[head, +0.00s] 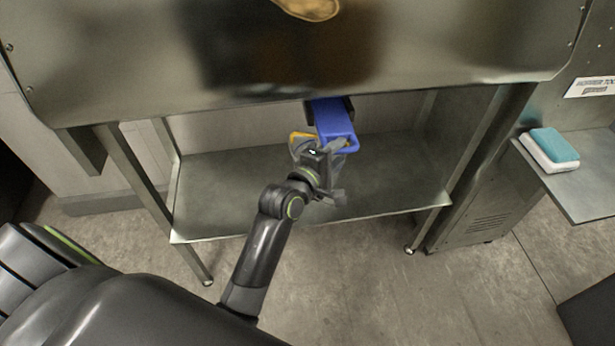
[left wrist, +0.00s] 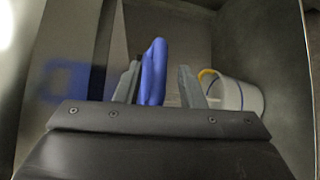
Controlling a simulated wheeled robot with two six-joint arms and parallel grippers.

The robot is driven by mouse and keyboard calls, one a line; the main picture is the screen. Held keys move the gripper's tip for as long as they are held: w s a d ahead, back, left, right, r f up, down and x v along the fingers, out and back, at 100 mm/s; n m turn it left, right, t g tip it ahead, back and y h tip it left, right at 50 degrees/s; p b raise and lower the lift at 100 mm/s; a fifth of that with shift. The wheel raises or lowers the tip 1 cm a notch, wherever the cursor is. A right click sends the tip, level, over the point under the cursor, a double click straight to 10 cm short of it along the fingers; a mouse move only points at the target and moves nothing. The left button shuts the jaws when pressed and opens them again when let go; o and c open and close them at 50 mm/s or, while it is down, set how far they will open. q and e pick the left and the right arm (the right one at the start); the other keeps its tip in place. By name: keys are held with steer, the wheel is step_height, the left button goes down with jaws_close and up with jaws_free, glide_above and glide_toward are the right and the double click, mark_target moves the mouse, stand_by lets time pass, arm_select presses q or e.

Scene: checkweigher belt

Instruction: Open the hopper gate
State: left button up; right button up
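The blue hopper gate (head: 329,116) sticks out below the front edge of the metal hopper body (head: 130,75), with a loop-shaped handle at its near end. My left gripper (head: 335,147) is at that handle. In the left wrist view the blue handle (left wrist: 154,72) stands between my two fingers, close against or touching the left one. A clear gap shows between the handle and the right finger, so the gripper is open around it. My right gripper is in neither view.
A white bucket (left wrist: 232,95) with a yellow grip stands beyond the fingers in the left wrist view. A metal shelf (head: 230,200) spans the legs below the hopper. A teal-and-white sponge (head: 553,146) lies on a side shelf (head: 585,190) at right.

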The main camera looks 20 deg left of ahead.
arm_select(q)
steer(key=b+v, duration=0.1)
steer(key=v, duration=1.4)
steer(key=shift+s, duration=0.4)
steer(key=shift+f, duration=0.1)
step_height(320, 180, down, 27)
steer(key=a+m+g+y, duration=0.2)
steer(key=a+m+g, duration=0.1)
steer(key=m+g, duration=0.2)
steer(key=s+a+f+m+g+y, duration=0.1)
steer(key=s+f+m+g, duration=0.15)
steer(key=s+f, duration=0.4)
steer(key=s+a+f+m+g, duration=0.2)
steer(key=s+f+m, duration=0.15)
steer(key=f, duration=0.65)
steer(key=s+a+f+m+g, duration=0.1)
steer(key=s+f+m, duration=0.1)
steer(key=s+f, duration=0.2)
steer(key=s+a+f+m+g+y, duration=0.1)
steer(key=s+f, duration=0.3)
steer(key=s, duration=0.7)
steer(key=s+a+f+m+g, duration=0.2)
steer(key=s+f, duration=0.3)
steer(key=s, duration=0.3)
steer(key=shift+s+a+m+g, duration=0.15)
steer(key=shift+a+m+g, duration=0.15)
steer(key=shift+m+g, duration=0.3)
